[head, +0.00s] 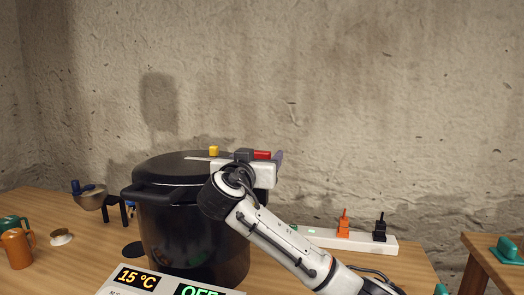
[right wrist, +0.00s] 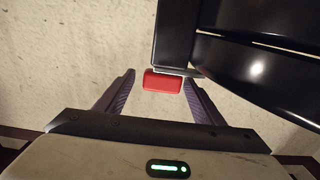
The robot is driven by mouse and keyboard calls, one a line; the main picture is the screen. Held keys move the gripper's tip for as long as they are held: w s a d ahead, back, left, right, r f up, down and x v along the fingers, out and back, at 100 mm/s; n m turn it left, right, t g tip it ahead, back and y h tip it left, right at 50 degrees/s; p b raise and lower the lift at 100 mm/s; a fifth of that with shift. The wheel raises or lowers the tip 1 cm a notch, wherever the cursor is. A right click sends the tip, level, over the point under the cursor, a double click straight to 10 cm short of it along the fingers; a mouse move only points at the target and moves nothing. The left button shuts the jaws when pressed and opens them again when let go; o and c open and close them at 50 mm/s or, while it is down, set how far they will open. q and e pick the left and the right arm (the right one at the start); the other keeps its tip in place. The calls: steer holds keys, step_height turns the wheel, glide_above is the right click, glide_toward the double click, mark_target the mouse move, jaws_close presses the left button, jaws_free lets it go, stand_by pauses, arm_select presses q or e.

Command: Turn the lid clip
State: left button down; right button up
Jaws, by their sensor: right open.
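A large black pot (head: 185,235) with a black lid (head: 175,165) stands on the wooden table. A red clip (head: 262,154) shows at the right side of the lid, partly hidden by my right gripper. In the right wrist view the red clip (right wrist: 163,82) lies between the two fingertips, beside a dark bracket at the pot's edge. My right gripper (head: 264,159) is open around it, with gaps visible on both sides. A small yellow piece (head: 213,150) stands on the lid's far side. My left gripper is not in view.
A power strip (head: 325,238) with orange and black plugs lies right of the pot. A display panel (head: 165,285) reading 15 °C and OFF is in front. A side table is at far right.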

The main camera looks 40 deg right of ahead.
steer(key=x, duration=0.5)
steer(key=shift+w+a+f+p, duration=0.1)
steer(key=shift+p, duration=0.2)
steer(key=c, duration=1)
